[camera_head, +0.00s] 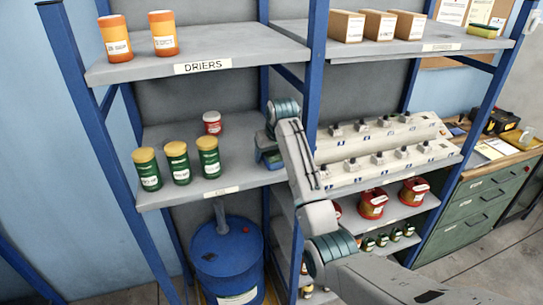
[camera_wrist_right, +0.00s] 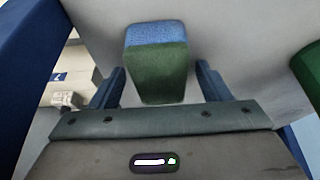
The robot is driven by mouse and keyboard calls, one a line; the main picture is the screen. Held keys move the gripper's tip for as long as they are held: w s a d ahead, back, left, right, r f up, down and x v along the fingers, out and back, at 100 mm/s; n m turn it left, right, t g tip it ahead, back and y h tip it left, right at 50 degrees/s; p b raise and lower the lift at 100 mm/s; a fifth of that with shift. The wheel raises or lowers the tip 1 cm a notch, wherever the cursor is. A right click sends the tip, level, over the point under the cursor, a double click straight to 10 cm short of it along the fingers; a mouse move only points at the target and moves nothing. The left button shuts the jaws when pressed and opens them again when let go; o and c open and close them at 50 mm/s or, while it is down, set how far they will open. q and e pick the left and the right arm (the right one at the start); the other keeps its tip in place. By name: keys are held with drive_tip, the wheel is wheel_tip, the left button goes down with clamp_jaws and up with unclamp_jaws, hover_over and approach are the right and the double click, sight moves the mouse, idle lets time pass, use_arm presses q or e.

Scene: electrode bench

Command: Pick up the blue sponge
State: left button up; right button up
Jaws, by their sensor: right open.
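The blue sponge (camera_wrist_right: 155,33) shows in the right wrist view as a block with a blue band and a green face. It sits on the grey shelf (camera_wrist_right: 225,30), between the lines of my two fingers. My right gripper (camera_wrist_right: 160,69) is open, one finger on each side of the sponge, with a visible gap on both sides. I cannot tell how far the fingertips reach along it. In the head view, the sponge (camera_head: 272,159) is a small blue and green patch at the middle shelf's right end, partly hidden by my right arm. My left gripper is not in view.
Green jars with yellow lids (camera_head: 179,163) and a red jar (camera_head: 212,123) stand left on the same shelf. A blue rack post (camera_head: 316,60) rises close by my right arm. Orange canisters (camera_head: 163,33) stand above; a blue drum (camera_head: 227,262) is below.

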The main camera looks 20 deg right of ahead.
drive_tip(key=shift+f, duration=0.15)
drive_tip(key=c, duration=1.1)
drive_tip(key=shift+o, duration=0.2)
